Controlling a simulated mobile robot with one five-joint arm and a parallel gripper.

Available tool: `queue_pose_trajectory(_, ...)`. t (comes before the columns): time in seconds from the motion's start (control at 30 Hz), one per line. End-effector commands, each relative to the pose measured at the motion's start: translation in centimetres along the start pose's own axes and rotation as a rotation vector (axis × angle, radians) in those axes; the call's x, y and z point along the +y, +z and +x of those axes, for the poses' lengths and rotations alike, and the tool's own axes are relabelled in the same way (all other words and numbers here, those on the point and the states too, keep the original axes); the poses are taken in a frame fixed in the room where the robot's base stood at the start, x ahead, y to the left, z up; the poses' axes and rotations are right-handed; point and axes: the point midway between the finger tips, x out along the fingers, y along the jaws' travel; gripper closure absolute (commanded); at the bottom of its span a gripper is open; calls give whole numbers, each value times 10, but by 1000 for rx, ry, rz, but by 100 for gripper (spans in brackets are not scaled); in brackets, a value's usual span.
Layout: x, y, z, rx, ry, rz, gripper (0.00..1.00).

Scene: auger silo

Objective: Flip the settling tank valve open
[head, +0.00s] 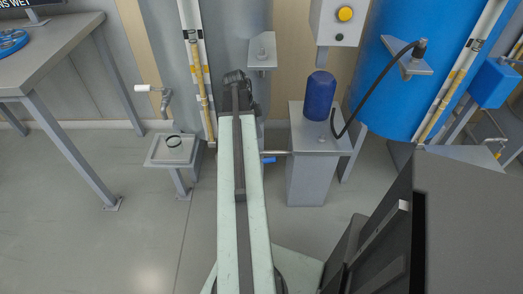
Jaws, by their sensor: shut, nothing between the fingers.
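A small blue lever (268,160) shows just right of my arm, by a thin horizontal pipe (280,152) that runs to the grey pump stand. It may be the valve, but no label is readable, and my arm hides what lies to its left. My gripper (236,76) is the dark end of my outstretched arm, in front of a grey cylindrical tank (240,30). It is shut and empty, up and to the left of the blue lever and apart from it. Its fingertips are hard to make out.
A white-handled crank (150,88) sits above a small grey shelf (160,150) at left. A dark blue motor (320,95) tops the pump stand (307,185). A blue tank (375,85) stands right, a grey table (50,50) left. The lower-left floor is clear.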

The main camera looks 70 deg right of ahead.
Motion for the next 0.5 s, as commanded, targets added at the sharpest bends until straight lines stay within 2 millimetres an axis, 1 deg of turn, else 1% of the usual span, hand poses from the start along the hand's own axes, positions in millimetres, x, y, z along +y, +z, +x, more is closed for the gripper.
queue_pose_trajectory(0.17, 0, 1, 14, 0, 0, 0, 100)
queue_pose_trajectory(0.27, 0, 2, 29, 0, 0, 0, 100)
queue_pose_trajectory(0.5, 0, 3, 80, 0, -1, 0, 100)
